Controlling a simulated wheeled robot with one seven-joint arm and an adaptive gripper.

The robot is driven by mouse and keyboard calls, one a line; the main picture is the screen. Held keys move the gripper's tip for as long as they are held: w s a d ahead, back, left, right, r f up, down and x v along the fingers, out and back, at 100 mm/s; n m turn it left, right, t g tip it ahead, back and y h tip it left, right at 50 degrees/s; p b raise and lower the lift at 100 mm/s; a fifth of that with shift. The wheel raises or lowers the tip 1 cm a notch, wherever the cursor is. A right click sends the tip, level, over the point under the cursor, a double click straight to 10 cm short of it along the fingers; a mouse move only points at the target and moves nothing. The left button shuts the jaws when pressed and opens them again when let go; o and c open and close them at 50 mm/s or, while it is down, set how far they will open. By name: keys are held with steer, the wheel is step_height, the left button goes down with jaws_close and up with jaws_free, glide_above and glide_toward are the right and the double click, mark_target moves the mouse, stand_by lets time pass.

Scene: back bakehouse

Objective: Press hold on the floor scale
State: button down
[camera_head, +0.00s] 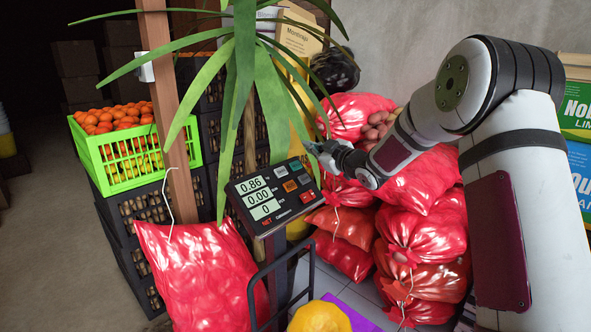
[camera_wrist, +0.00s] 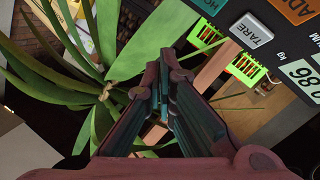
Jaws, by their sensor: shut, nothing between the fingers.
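The floor scale's dark display head (camera_head: 262,222) stands on a post in the middle of the head view, tilted, reading 0.86, 0.00 and 0. Coloured keys sit right of its numbers. In the wrist view a teal key (camera_wrist: 212,5), with lettering that begins "HO", is cut off by the top edge. A grey TARE key (camera_wrist: 252,32) and an orange key (camera_wrist: 297,10) lie beside it. My gripper (camera_head: 314,148) is shut and empty, above and right of the display's upper right corner. In the wrist view its fingertips (camera_wrist: 160,68) are apart from the keys.
A long-leaved plant (camera_head: 246,75) hangs over the display's upper side, close to my gripper. Red net sacks (camera_head: 425,230) are piled behind and right; another red sack (camera_head: 200,270) stands front left. A green crate (camera_head: 125,160) of oranges sits left. A black rail (camera_head: 252,295) rises below the display.

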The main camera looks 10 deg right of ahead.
steer(key=shift+w+a+f+b, duration=0.4)
steer(key=shift+w+f+b, duration=0.25)
steer(key=shift+f, duration=0.2)
steer(key=shift+w+a+f+b, duration=0.5)
steer(key=shift+f+b, duration=0.1)
steer(key=shift+f, duration=0.2)
steer(key=shift+w+a+f+b, duration=0.35)
steer(key=shift+w+f+b, duration=0.3)
steer(key=shift+f, duration=0.2)
steer(key=shift+f, duration=0.1)
steer(key=shift+w+a+f+b, duration=0.2)
steer(key=shift+b, duration=0.2)
steer(key=shift+w+a+f+b, duration=0.15)
steer(key=shift+w+f+b, duration=0.05)
steer(key=shift+f+b, duration=0.15)
steer(key=shift+s+r, duration=0.1)
steer(key=shift+r, duration=0.1)
stand_by(0.4)
steer(key=shift+s+d+r+p, duration=0.35)
steer(key=shift+r+p, duration=0.05)
steer(key=shift+r, duration=0.1)
steer(key=shift+s+d+r+p, duration=0.35)
steer(key=shift+s+r+p, duration=0.1)
steer(key=shift+r, duration=0.15)
steer(key=shift+s+d+r+p, duration=0.3)
steer(key=shift+s+r+p, duration=0.2)
steer(key=shift+r, duration=0.15)
steer(key=shift+s+d+r+p, duration=0.35)
steer(key=shift+s+r+p, duration=0.1)
steer(key=shift+r, duration=0.15)
